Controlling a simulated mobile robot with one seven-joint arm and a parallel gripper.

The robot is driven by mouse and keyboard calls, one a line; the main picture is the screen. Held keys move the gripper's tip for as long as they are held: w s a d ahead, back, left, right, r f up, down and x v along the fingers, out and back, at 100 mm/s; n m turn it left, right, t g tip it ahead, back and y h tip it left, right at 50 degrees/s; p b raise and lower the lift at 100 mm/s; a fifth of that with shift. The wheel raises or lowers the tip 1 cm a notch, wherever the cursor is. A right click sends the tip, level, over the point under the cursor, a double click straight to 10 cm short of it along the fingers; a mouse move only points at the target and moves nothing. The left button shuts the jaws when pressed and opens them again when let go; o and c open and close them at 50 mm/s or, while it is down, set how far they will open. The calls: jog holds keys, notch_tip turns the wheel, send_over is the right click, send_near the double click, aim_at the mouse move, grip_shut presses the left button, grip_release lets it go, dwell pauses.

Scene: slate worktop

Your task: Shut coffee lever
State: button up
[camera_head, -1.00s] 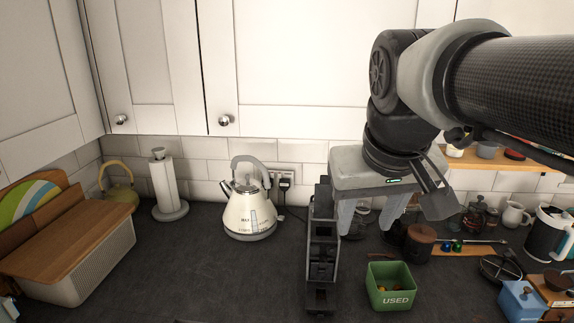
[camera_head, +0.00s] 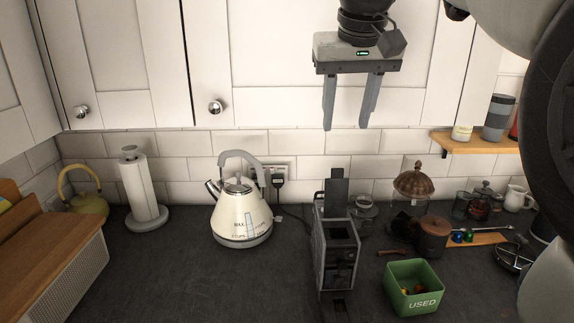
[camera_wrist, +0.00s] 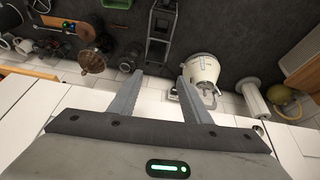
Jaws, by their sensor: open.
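A narrow dark grey coffee machine (camera_head: 337,254) stands on the worktop, right of the kettle. Its flat lever (camera_head: 336,188) stands upright at the top of the machine, raised. My gripper (camera_head: 345,126) points down with its two fingers apart, and nothing is between them. In the head view it appears above the lever, apart from it, in front of the wall tiles. The wrist view shows the open fingers (camera_wrist: 160,77) with the machine (camera_wrist: 158,40) beyond them. The lever is hard to make out in the wrist view.
A cream kettle (camera_head: 241,218) stands left of the machine. A green box marked USED (camera_head: 414,299) and a brown canister (camera_head: 432,239) are to its right. Wall cupboards (camera_head: 280,60) are behind my gripper. The worktop front left of the kettle is clear.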

jog(key=w+d+b, duration=0.1)
jog(key=w+d, duration=0.1)
jog(key=w, duration=0.2)
jog(key=b, duration=0.3)
send_near(338, 180)
jog(key=w+f, duration=0.4)
jog(key=f, duration=0.1)
jog(key=shift+r, duration=0.1)
jog(key=shift+c, duration=0.2)
jog(key=shift+d, duration=0.1)
grip_shut()
